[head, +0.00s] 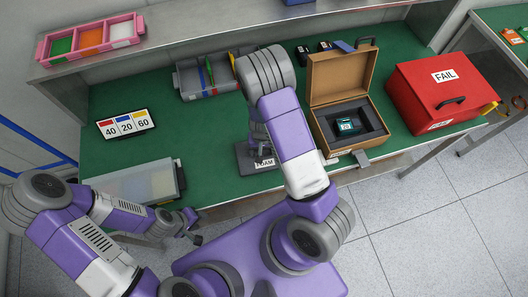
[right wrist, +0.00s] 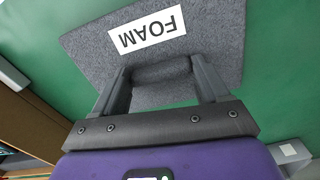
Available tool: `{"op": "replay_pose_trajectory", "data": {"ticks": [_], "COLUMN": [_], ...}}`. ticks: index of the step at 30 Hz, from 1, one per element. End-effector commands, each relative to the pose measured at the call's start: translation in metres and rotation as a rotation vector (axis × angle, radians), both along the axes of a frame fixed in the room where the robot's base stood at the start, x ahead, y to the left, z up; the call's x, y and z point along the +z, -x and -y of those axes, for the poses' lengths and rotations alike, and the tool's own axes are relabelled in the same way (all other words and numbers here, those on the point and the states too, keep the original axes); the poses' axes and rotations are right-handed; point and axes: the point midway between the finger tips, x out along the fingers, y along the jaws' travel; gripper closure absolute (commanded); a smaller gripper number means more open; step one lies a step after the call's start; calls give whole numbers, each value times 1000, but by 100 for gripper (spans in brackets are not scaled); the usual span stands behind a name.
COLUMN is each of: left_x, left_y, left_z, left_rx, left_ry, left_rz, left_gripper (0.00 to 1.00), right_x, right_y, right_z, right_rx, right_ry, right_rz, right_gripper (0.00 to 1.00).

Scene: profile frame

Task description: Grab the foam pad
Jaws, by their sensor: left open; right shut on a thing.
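The grey foam pad (head: 243,161) with a white FOAM label is on the green bench near its front edge, partly hidden by my right arm in the head view. In the right wrist view the foam pad (right wrist: 95,52) fills the upper middle. My right gripper (right wrist: 162,72) is shut on a raised grey part of the pad, one finger on each side; its fingers are mostly hidden in the head view. I cannot tell whether the pad touches the bench. My left gripper (head: 190,226) is open and empty, in front of the bench edge at the left.
An open brown case (head: 340,90) with a device in its dark insert stands right of the pad. A red FAIL box (head: 440,90) is further right. A clear-lidded tray (head: 130,188), a number card (head: 126,124) and a grey divided bin (head: 190,80) are to the left.

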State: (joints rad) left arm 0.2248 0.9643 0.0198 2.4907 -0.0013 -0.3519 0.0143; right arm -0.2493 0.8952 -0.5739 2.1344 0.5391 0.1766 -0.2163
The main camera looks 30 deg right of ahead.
Motion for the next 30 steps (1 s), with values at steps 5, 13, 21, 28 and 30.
{"op": "replay_pose_trajectory", "data": {"ticks": [5, 13, 21, 28, 30], "left_x": [4, 19, 33, 36, 36], "left_y": [0, 0, 0, 0, 0], "left_z": [0, 0, 0, 0, 0], "left_rx": [0, 0, 0, 0, 0], "left_ry": [0, 0, 0, 0, 0], "left_rz": [0, 0, 0, 0, 0], "left_gripper": [57, 57, 57, 57, 57], "right_x": [4, 21, 37, 40, 40], "right_y": [0, 0, 0, 0, 0], "right_z": [0, 0, 0, 0, 0], "right_rx": [0, 0, 0, 0, 0], "right_ry": [0, 0, 0, 0, 0], "right_rz": [0, 0, 0, 0, 0], "right_gripper": [56, 56, 56, 56, 56]}}
